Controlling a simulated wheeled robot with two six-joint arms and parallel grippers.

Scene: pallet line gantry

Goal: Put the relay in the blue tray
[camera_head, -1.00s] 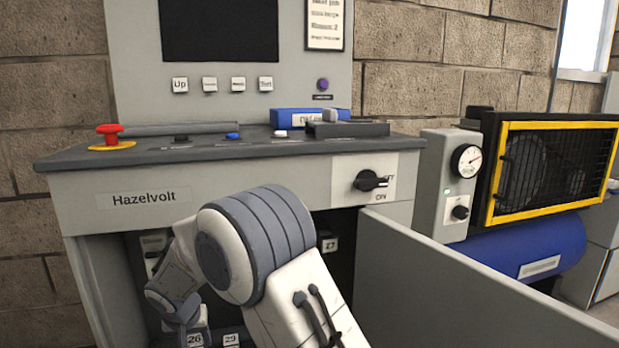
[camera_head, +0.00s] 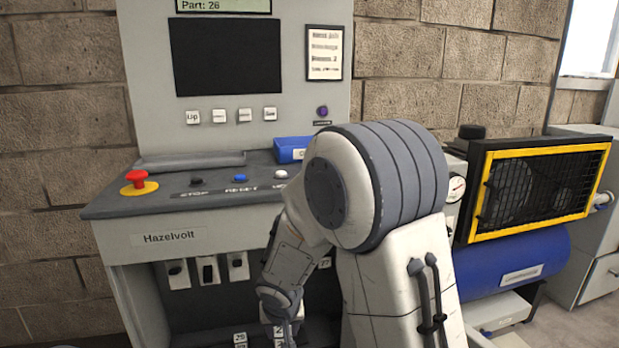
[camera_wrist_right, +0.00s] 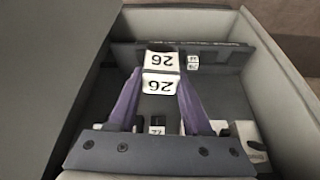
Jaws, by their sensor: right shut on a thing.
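A relay (camera_wrist_right: 159,84) with a white face marked 26 sits between the purple fingers of my right gripper (camera_wrist_right: 160,76) in the right wrist view. The gripper is shut on it, inside the grey cabinet. A second white 26 label (camera_wrist_right: 162,61) shows just beyond it; I cannot tell whether it belongs to the relay or its slot. In the head view my right gripper (camera_head: 284,318) reaches into the open cabinet front, its fingertips unclear. The blue tray (camera_head: 292,149) stands on the console top, partly hidden by my right arm. My left gripper is not in view.
The grey console (camera_head: 185,205) carries a red stop button (camera_head: 138,182) and several smaller buttons. Its screen strip (camera_head: 223,5) reads Part: 26. Cabinet walls (camera_wrist_right: 290,110) surround the gripper closely. A yellow-framed cage (camera_head: 535,190) and blue cylinder (camera_head: 512,260) stand at right.

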